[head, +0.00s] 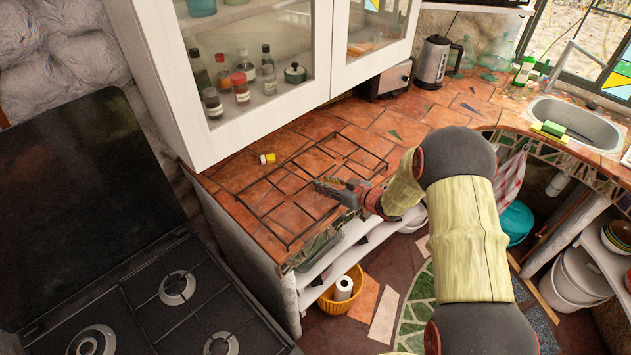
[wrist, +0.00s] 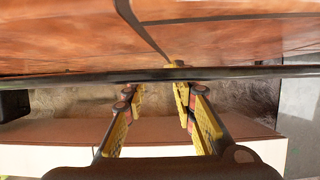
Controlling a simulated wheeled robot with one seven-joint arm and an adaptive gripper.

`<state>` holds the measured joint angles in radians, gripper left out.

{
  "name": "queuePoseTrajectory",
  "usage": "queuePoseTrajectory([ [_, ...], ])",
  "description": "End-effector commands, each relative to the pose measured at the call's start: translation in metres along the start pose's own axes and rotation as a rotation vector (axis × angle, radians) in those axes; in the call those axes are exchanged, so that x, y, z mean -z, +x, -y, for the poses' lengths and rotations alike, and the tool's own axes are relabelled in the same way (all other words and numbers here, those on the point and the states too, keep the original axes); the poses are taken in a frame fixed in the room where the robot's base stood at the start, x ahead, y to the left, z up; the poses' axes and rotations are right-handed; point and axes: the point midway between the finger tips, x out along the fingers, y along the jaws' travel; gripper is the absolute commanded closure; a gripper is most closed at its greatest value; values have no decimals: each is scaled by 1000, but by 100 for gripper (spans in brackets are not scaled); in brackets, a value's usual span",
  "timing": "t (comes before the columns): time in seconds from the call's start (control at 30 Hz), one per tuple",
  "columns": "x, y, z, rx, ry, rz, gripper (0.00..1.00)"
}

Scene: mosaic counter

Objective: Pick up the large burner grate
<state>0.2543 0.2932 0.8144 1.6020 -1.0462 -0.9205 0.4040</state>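The large burner grate (head: 262,221), a thin dark rectangular frame with cross bars, lies flat on the orange-tiled counter. My gripper (head: 325,187) is over the grate's front right side, reaching in from the right. In the wrist view, my gripper (wrist: 158,88) has its two yellow-padded fingers apart with nothing visibly clamped between them. A dark bar (wrist: 60,80), apparently the grate's edge, runs straight across the view at the fingertips. The right fingertip overlaps it. I cannot tell whether they touch.
A small yellow-and-white item (head: 267,158) lies beside the grate's far left. A white glass-fronted cabinet (head: 222,128) hangs over the counter's back. A black stove (head: 135,290) stands at the left. A kettle (head: 433,62) and a toaster (head: 385,80) stand farther back.

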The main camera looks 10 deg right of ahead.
Motion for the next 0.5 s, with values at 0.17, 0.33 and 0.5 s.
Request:
queuePoseTrajectory([
  [0.17, 1, 11, 0, 0, -1, 0, 73],
  [0.33, 1, 11, 0, 0, 0, 0, 73],
  [0.5, 1, 11, 0, -1, -1, 0, 81],
])
